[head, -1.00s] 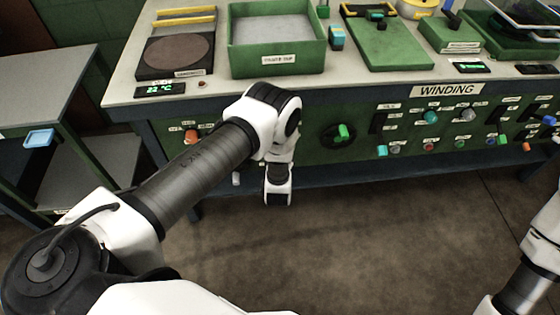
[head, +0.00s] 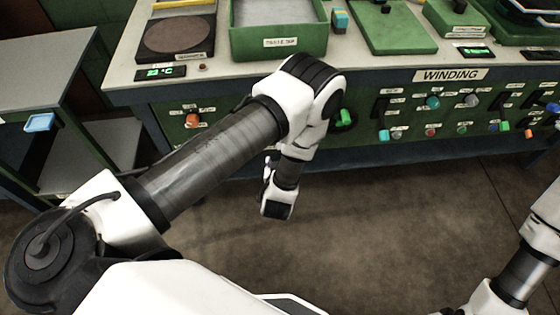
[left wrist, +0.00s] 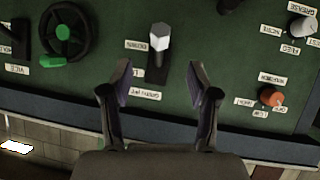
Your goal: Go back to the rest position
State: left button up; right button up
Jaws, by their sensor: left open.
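My left gripper (left wrist: 158,84) is open in the left wrist view, with its two dark fingers apart and nothing held between them. Behind the gap is a lever with a pale tip (left wrist: 160,38) on the green panel; I cannot tell how far off it is. In the head view my left arm reaches in from the left, bends at the elbow and hangs its wrist in front of the bench. The left fingers are hidden there. Part of my right arm shows at the right edge, but its gripper is out of the picture.
The bench (head: 210,80) carries a green tray (head: 279,46), a dark plate (head: 178,38) and a green board (head: 393,32). Its front has several knobs and a black handwheel (left wrist: 66,36). A grey side table (head: 40,75) stands at the left. Floor (head: 400,230) before the bench is clear.

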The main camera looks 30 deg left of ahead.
dwell(0.5)
pick_arm(q)
jog(key=s+a+r+g, duration=0.1)
jog(key=s+a+g, duration=0.2)
jog(key=s+a, duration=0.15)
jog(key=s+d+m+g+h, duration=0.2)
jog(key=s+m+g, duration=0.1)
jog(key=s, duration=0.7)
jog(key=s+d+f+m+g+h, duration=0.1)
jog(key=s+g, duration=0.4)
jog(key=s, duration=0.6)
jog(key=d+m+h, duration=0.1)
jog(key=m+h, duration=0.1)
jog(key=shift+s+d+f+m+h, duration=0.2)
jog(key=shift+d+f+m+h, duration=0.1)
